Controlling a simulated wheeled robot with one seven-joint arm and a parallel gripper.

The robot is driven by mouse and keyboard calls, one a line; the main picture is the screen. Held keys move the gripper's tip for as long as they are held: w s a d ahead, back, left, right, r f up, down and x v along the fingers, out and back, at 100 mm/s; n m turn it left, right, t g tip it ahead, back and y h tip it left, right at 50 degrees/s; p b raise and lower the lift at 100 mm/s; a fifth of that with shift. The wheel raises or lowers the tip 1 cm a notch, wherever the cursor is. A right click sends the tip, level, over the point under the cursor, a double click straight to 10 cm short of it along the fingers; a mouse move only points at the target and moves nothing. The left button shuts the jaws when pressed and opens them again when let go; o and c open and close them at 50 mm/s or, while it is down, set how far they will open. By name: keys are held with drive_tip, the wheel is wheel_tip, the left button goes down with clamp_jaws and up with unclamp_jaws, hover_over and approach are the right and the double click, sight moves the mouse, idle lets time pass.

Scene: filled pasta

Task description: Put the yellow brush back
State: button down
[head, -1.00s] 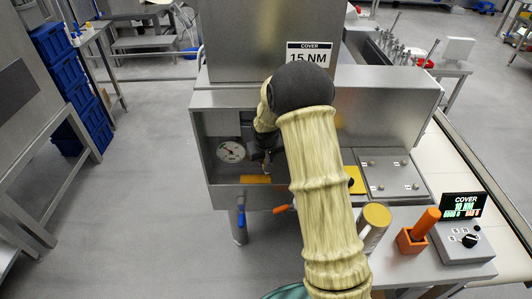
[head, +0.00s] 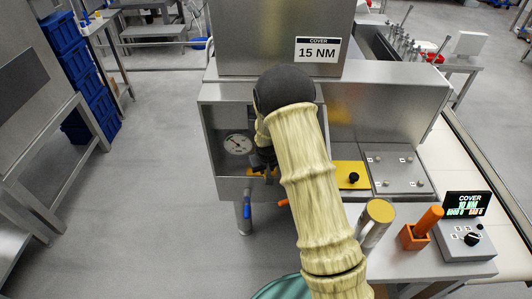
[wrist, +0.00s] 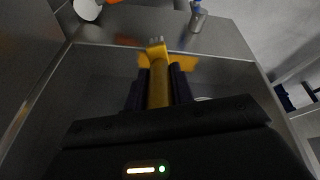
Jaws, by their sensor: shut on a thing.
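My gripper (wrist: 157,88) is shut on the yellow brush (wrist: 158,84); its dark fingers lie on both sides of the handle in the wrist view. The wider yellow part of the brush points away from the gripper, toward the front edge of the steel compartment. In the head view my gripper (head: 263,160) is inside the open-fronted compartment of the steel machine (head: 222,112), right of the round dial gauge (head: 238,144). Only a small yellow patch of the brush (head: 257,172) shows there; my arm hides much of the compartment's right side.
A blue-handled valve (head: 247,218) and an orange lever (head: 283,202) stick out below the compartment. Right of my arm are a yellow plate with a black knob (head: 352,169), a yellow-topped cylinder (head: 378,212), an orange holder (head: 412,238) and a control box (head: 462,242).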

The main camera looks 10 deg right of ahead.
drive_tip(key=s+d+f+m, duration=0.1)
drive_tip(key=s+f, duration=0.6)
drive_tip(key=f, duration=0.4)
drive_tip(key=s+d+f, duration=0.1)
drive_tip(key=s+f, duration=0.7)
drive_tip(key=f, duration=0.3)
drive_tip(key=shift+s+d+m+h+b, duration=0.3)
drive_tip(key=shift+d+m+h+b, duration=0.05)
drive_tip(key=shift+m+h, duration=0.05)
drive_tip(key=shift+f, duration=0.1)
drive_tip(key=shift+a, duration=0.1)
